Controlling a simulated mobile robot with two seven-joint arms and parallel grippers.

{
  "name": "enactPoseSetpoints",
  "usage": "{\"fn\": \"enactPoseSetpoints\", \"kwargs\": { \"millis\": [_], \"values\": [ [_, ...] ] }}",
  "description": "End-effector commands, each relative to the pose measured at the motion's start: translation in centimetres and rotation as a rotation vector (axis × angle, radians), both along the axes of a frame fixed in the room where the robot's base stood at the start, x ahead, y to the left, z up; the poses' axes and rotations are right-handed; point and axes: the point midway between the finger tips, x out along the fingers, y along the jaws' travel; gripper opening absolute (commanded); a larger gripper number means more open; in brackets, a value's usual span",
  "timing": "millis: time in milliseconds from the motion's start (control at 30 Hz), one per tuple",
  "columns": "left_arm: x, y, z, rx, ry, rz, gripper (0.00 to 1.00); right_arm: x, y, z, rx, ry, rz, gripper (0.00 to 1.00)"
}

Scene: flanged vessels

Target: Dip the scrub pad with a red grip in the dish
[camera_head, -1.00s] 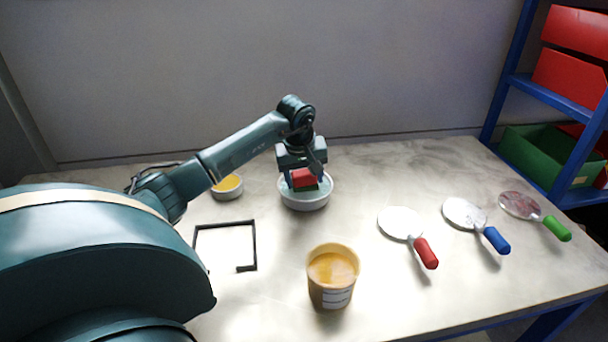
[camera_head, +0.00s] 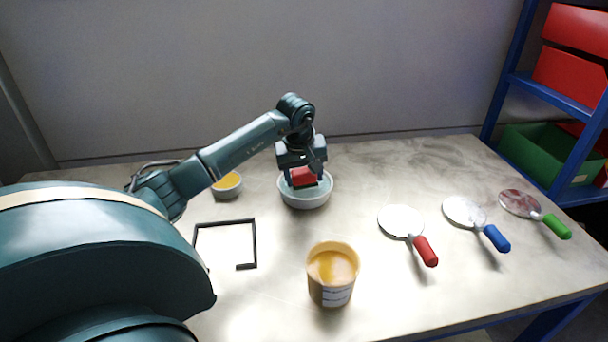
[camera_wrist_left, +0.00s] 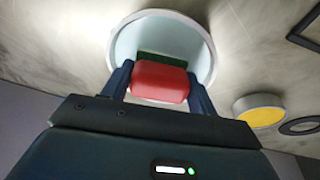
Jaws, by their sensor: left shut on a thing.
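The scrub pad has a red grip (camera_head: 304,175) and a dark green pad; the green shows best in the left wrist view (camera_wrist_left: 160,57). My left gripper (camera_head: 304,180) is shut on the red grip and points down over the dish. The dish (camera_head: 305,199) is a round white bowl with pale bluish contents, at the back middle of the table. The pad is within the dish's rim as seen from the head; whether it touches the contents I cannot tell. In the left wrist view the dish (camera_wrist_left: 207,62) surrounds the pad. My right gripper does not show.
A small bowl with yellow contents (camera_head: 228,187) stands left of the dish. A black open frame (camera_head: 255,240) lies in front. A tub with orange contents (camera_head: 331,290) stands nearer. Paddles with red (camera_head: 426,251), blue (camera_head: 496,238) and green (camera_head: 557,226) handles lie right.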

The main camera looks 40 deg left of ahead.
Motion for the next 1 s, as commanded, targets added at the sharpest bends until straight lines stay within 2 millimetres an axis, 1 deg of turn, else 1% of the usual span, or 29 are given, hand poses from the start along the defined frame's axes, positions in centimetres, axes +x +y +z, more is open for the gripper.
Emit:
{"fn": "enactPoseSetpoints", "kwargs": {
  "millis": [100, 233, 800, 1000],
  "values": [
    [0.0, 0.0, 0.1, 0.0, 0.0, 0.0, 0.4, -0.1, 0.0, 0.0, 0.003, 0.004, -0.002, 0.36],
    [0.0, 0.0, 0.7, 0.0, -0.001, 0.0, 0.4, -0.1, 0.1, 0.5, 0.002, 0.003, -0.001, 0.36],
    [0.0, 0.0, 5.2, 0.0, 0.0, 0.0, 0.4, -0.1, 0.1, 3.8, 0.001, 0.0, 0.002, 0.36],
    [0.0, 0.0, 5.3, 0.0, 0.0, 0.0, 0.4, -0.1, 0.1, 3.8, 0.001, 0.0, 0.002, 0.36]
  ]
}}
